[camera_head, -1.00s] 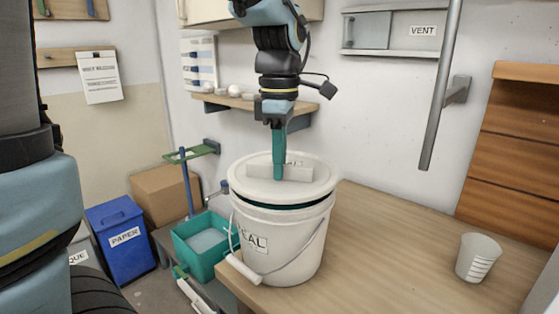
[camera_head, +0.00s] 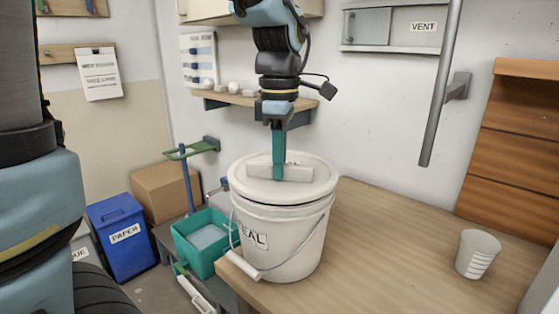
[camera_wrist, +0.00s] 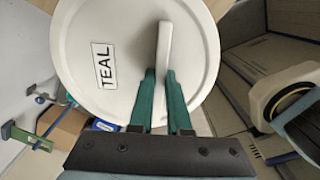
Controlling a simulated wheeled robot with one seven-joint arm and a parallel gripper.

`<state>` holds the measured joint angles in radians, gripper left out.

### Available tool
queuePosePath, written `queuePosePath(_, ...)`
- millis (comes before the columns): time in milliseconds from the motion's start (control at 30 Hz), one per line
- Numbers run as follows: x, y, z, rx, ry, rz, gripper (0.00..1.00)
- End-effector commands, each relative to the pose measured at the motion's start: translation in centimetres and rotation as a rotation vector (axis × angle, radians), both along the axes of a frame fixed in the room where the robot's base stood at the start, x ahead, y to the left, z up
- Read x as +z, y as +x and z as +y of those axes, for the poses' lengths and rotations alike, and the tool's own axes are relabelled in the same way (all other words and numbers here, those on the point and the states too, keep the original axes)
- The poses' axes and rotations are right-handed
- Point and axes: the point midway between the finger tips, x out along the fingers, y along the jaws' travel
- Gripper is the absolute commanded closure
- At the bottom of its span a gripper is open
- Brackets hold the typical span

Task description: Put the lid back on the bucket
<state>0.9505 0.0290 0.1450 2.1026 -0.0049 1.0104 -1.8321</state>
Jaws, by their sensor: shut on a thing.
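A white round lid (camera_head: 315,180) with a raised bar handle (camera_head: 297,173) lies on top of the white bucket (camera_head: 290,245). It looks level, and no teal band shows between lid and rim in the head view. Whether it is pressed fully down all round cannot be told. My gripper (camera_head: 279,177) comes straight down from above and is shut on the handle. In the wrist view the teal fingers hold the handle's near end, and the lid (camera_wrist: 130,85) carries a TEAL label. The bucket's label, partly hidden, ends in EAL. Its wire bail hangs at the front.
The bucket stands at the left end of a wooden table (camera_head: 400,240). A teal tub (camera_head: 205,243) sits left of the bucket. A grey vertical pipe (camera_head: 441,100) hangs at the right. The table's middle is clear.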

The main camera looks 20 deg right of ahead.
Motion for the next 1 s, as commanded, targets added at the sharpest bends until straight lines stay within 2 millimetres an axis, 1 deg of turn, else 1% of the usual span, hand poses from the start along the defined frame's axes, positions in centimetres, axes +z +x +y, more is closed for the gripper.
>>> queuePosePath(967,-0.32,0.02,0.03,0.000,0.000,0.000,1.00)
queuePosePath(1000,-0.32,0.02,0.03,0.000,0.000,0.000,0.83)
